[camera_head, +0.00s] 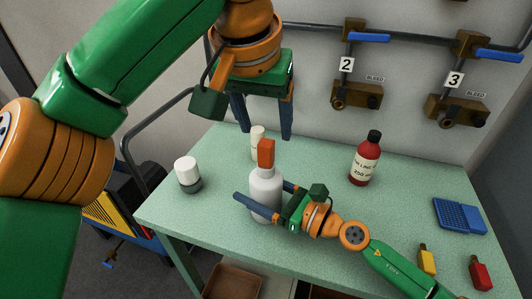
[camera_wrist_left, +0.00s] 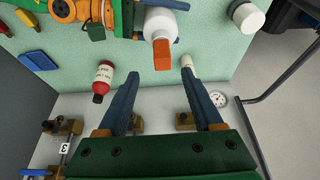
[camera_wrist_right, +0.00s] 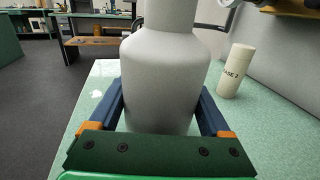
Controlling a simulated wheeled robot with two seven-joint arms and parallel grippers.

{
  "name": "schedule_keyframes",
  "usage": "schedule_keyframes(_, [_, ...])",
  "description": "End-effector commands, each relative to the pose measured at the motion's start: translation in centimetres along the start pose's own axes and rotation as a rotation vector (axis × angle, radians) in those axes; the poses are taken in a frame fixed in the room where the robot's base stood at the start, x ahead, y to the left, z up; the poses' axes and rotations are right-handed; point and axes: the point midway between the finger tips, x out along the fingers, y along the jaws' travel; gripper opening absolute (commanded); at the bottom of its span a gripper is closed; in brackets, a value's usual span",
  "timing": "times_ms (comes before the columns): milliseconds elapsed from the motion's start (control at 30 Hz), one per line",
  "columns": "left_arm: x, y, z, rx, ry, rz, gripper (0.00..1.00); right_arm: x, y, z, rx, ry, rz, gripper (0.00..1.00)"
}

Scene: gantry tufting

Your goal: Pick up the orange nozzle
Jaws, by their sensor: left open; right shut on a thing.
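The orange nozzle (camera_head: 266,153) sits upright on top of the white bottle (camera_head: 265,189), which stands on the green table. In the left wrist view the nozzle (camera_wrist_left: 162,55) and bottle (camera_wrist_left: 160,23) lie beyond the fingertips, near the middle. My left gripper (camera_head: 266,134) is open and empty, fingers pointing down, above and behind the bottle. My right gripper (camera_head: 262,197) is shut on the white bottle's body from the front right. In the right wrist view the bottle (camera_wrist_right: 165,75) fills the space between the fingers; the nozzle is out of that view.
A white cylinder (camera_wrist_right: 236,71) stands behind the bottle. A grey-and-white jar (camera_head: 188,175) is at the left, a red bottle (camera_head: 365,160) at the back right. A blue tray (camera_head: 459,215) and yellow and red small bottles (camera_head: 427,260) lie at the right. Valves (camera_head: 357,95) line the wall.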

Motion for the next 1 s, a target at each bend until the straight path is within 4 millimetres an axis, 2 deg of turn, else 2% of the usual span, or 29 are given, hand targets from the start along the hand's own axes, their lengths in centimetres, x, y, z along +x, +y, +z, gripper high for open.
schedule_keyframes(333, [5.7, -0.5, 0.2, 0.001, -0.002, 0.003, 0.68, 0.0, 0.0, 0.0, 0.0, 0.001, 0.0, 0.06])
schedule_keyframes(567, [6.3, -0.4, 0.2, 0.002, 0.0, 0.004, 0.68, 0.0, 0.0, 0.0, 0.0, 0.001, 0.0, 0.06])
schedule_keyframes(600, [6.3, -0.4, 0.2, 0.002, 0.0, 0.004, 0.65, 0.0, 0.0, -0.1, 0.0, 0.001, 0.0, 0.06])
schedule_keyframes(833, [6.2, -0.4, 0.1, 0.002, 0.0, 0.004, 0.03, 0.0, 0.0, -0.1, 0.001, 0.001, 0.0, 0.06])
schedule_keyframes(867, [6.2, -0.4, 0.1, 0.002, 0.0, 0.004, 0.0, 0.0, 0.0, -0.1, 0.001, 0.001, 0.0, 0.06])
schedule_keyframes(1000, [6.2, -0.4, 0.1, 0.002, 0.001, 0.004, 0.0, 0.0, 0.0, -0.1, 0.001, 0.001, 0.0, 0.06])
